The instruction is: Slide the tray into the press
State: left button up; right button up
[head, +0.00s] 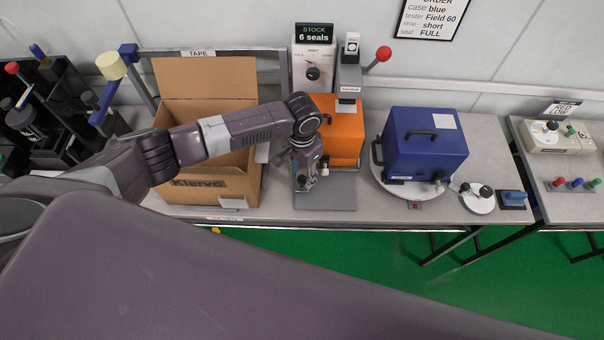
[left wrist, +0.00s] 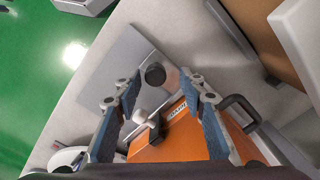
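A flat grey tray (head: 335,196) lies on the bench in front of the press (head: 348,75), which has a red-balled lever. An orange case (head: 346,134) with a dark handle stands at the tray's back end, below the press head. My left gripper (head: 305,181) hangs over the tray's left part, in front of the case. In the left wrist view its fingers (left wrist: 162,86) are apart, with a dark round knob (left wrist: 155,75) visible between them. I cannot tell whether they touch it. A pale knob (left wrist: 141,117) shows beside it, near the orange case (left wrist: 172,138). My right gripper is not in view.
An open cardboard box (head: 205,185) stands just left of the tray. A blue case (head: 425,150) sits on a round white turntable to the right. A dial unit (head: 312,68) stands behind, beside the press. The bench's front edge lies close before the tray.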

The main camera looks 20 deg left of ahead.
pick_arm(q)
jog(key=shift+s, duration=0.1)
jog(key=shift+r, duration=0.25)
notch_tip(320, 180, up, 12)
jog(key=shift+f, duration=0.25)
dwell(0.4)
